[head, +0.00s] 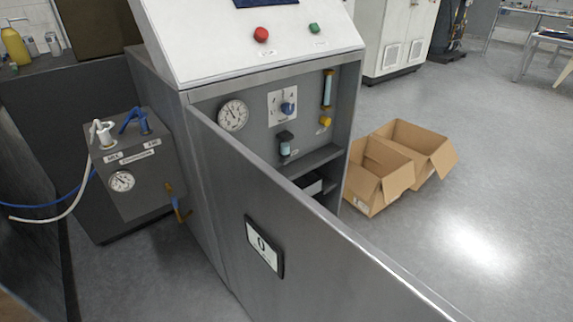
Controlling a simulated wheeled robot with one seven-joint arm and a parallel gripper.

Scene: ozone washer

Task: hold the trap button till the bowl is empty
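The water trap, as I take it, is a small unit with a dark top and a pale bluish bowl (285,149), mounted on the back panel inside the open washer cabinet. It is small in the head view. I cannot tell whether there is liquid in the bowl, and I cannot make out a button on it. My gripper is not in view.
The open grey cabinet door (300,230) stands in front of the lower compartment. Near the trap are a gauge (233,115), a blue knob (288,108) and a yellow knob (326,122). Cardboard boxes (380,172) stand right. A grey unit (135,165) with hoses stands left.

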